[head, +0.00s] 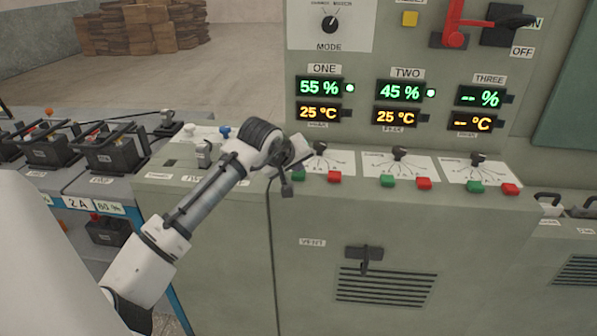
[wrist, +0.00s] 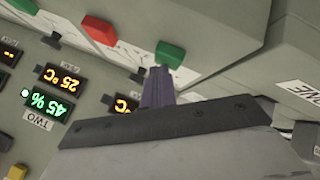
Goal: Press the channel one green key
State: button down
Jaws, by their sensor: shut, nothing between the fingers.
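The channel one green key (head: 298,177) is a small green block on the sloped ledge below the ONE display (head: 319,88), partly behind my wrist in the head view. In the wrist view, which is upside down, this green key (wrist: 170,54) is just past my shut, empty gripper (wrist: 160,72). The fingertips overlap its near edge in the picture. I cannot tell whether they touch it. The channel one red key (head: 334,177) sits to its right in the head view, and in the wrist view this red key (wrist: 98,29) is left of it.
Channel two's green key (head: 387,182) and red key (head: 424,184), then channel three's green key (head: 475,187) and red key (head: 510,189), continue along the ledge. Dark knobs (head: 399,153) stand behind the keys. A red lever (head: 454,25) is above. Batteries (head: 115,150) stand at left.

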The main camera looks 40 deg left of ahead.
aim_at(297, 175)
jog(key=shift+r+p, duration=0.75)
jog(key=shift+r+p, duration=2)
jog(key=shift+r, duration=0.55)
jog(key=shift+w, duration=0.1)
